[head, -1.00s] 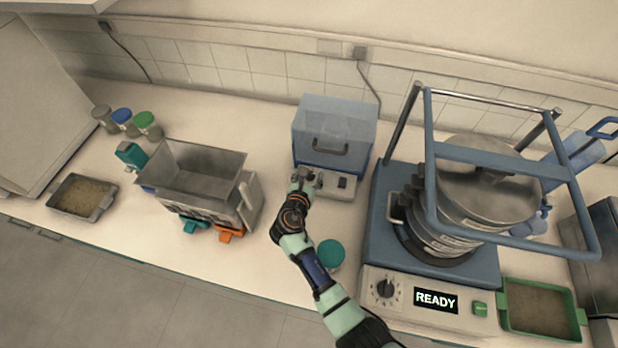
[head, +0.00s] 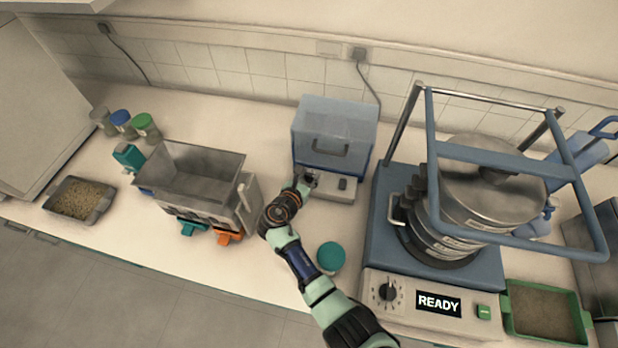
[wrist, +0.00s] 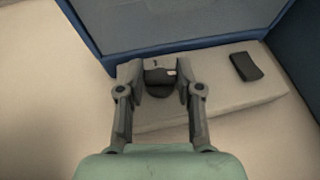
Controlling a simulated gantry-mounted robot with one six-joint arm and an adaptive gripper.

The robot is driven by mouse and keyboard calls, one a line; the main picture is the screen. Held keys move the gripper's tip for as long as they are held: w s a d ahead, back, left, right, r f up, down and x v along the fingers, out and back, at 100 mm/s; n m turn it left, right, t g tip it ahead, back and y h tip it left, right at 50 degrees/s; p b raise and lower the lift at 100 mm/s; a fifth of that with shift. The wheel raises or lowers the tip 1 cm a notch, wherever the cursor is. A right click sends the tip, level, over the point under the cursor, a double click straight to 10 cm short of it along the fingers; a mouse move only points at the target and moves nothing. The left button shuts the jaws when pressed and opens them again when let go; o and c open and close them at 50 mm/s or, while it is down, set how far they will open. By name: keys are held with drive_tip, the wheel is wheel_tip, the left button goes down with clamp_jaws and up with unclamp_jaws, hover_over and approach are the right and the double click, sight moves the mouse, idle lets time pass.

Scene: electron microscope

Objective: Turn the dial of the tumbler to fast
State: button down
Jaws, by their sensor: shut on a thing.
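The tumbler (head: 333,140) is a box with a blue-grey translucent cover and a pale control base (head: 328,188) in front, in the middle of the head view. In the wrist view, its dial (wrist: 159,88) is a dark round knob with a small light mark, at the left of the base (wrist: 215,100). My gripper (wrist: 160,80) is shut on the dial, one finger on each side. In the head view my gripper (head: 308,180) hides most of the dial. The speed labels cannot be read.
A dark rocker switch (wrist: 246,66) sits right of the dial. A teal-lidded jar (head: 331,256) stands near my arm. A metal hopper unit (head: 200,180) is to the left. A sieve shaker (head: 440,225) reading READY stands close on the right.

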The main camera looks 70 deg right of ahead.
drive_tip(key=shift+m+g, duration=0.5)
drive_tip(key=shift+g, duration=0.1)
drive_tip(key=c, duration=0.8)
unclamp_jaws()
drive_tip(key=shift+o, duration=0.2)
drive_tip(key=v, duration=1.2)
